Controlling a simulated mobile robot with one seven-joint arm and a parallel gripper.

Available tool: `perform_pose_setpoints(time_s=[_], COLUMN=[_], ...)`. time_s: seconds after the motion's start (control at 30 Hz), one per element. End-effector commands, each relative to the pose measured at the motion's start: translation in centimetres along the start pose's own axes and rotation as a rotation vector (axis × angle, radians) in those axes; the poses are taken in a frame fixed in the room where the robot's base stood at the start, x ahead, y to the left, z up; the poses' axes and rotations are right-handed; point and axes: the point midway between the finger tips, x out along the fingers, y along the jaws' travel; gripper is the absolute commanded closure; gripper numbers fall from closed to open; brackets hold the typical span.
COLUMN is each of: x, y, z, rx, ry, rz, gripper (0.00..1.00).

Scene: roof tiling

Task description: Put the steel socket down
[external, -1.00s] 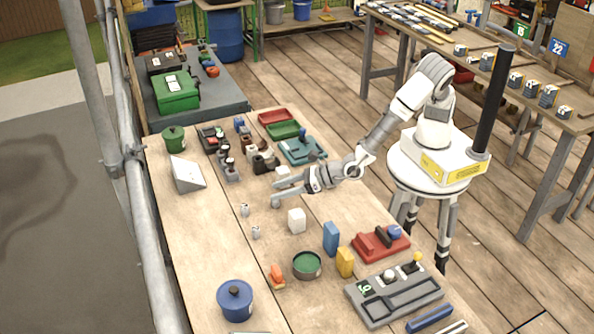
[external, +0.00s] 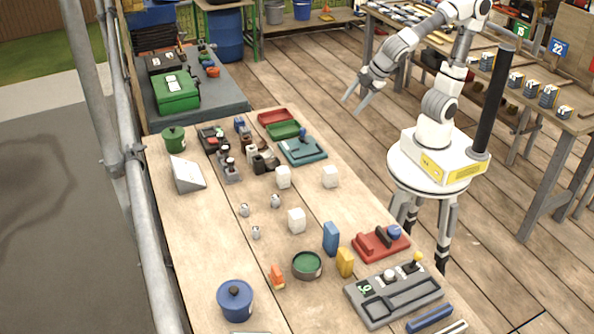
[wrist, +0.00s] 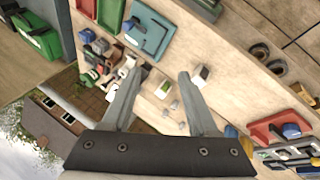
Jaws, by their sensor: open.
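A small steel socket (external: 275,200) stands on the wooden table (external: 210,240), apart from my gripper. Two similar small grey pieces stand to its left, one at the same row (external: 244,209) and one nearer the front (external: 255,232). My gripper (external: 352,105) is raised high beyond the table's right edge, open, with nothing between its fingers. In the wrist view my gripper (wrist: 162,73) also shows its fingers spread apart. Small grey pieces (wrist: 174,104) show on the table there, too small to tell which is which.
White blocks (external: 296,221) stand around the socket. A blue block (external: 331,238), a yellow block (external: 345,262) and a green round tin (external: 307,265) stand nearer the front. A teal tray (external: 303,150) and a green tray (external: 285,130) lie behind. The table's left side is mostly clear.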

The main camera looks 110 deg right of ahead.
Motion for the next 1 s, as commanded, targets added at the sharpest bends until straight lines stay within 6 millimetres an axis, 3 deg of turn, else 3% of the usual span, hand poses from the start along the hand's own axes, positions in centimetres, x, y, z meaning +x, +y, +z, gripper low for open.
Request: perform_pose_setpoints(time_s=[0.2,0.4,0.83,1.0], x=[-4.5,-6.5,-7.0,-8.8], y=[-4.4,-7.1,-7.5,-6.7], z=[3.4,4.4,4.5,4.0], rx=[0.312,0.451,0.476,0.476], ry=[0.092,0.140,0.149,0.149], rz=[-0.176,-0.273,-0.293,-0.293], gripper=[0.40,0.40,0.40,0.40])
